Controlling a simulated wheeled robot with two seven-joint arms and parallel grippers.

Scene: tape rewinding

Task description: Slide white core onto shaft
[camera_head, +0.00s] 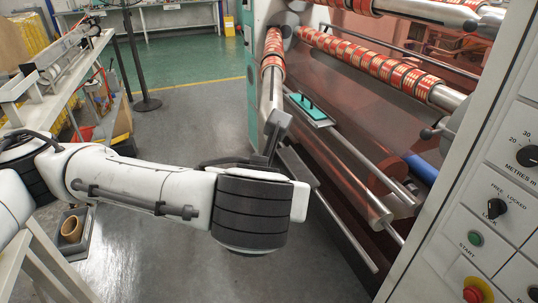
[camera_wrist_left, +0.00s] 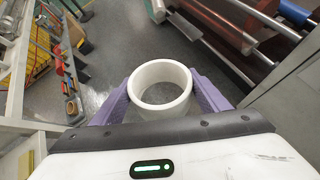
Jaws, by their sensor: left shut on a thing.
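The white core (camera_wrist_left: 160,108) is a short, open ring seen from above in the left wrist view. The two purple fingers of my left gripper (camera_wrist_left: 162,88) press on its left and right sides. In the head view my left wrist is in front of the machine, and the fingers and core are hidden there. Shafts carrying red and gold tape rolls cross the machine: a long upper one with a roll (camera_head: 375,65) and one on the left with a roll (camera_head: 273,48). The left shaft shows a bare metal stretch (camera_head: 267,92) below its rolls. My right gripper is out of view.
The control panel (camera_head: 507,190) with knobs and buttons borders the right. Metal rods (camera_head: 345,240) and a teal-topped plate (camera_head: 310,108) lie along the machine. A bench (camera_head: 45,85) stands at left, a brown core (camera_head: 72,228) in a grey tray below. The grey floor between is open.

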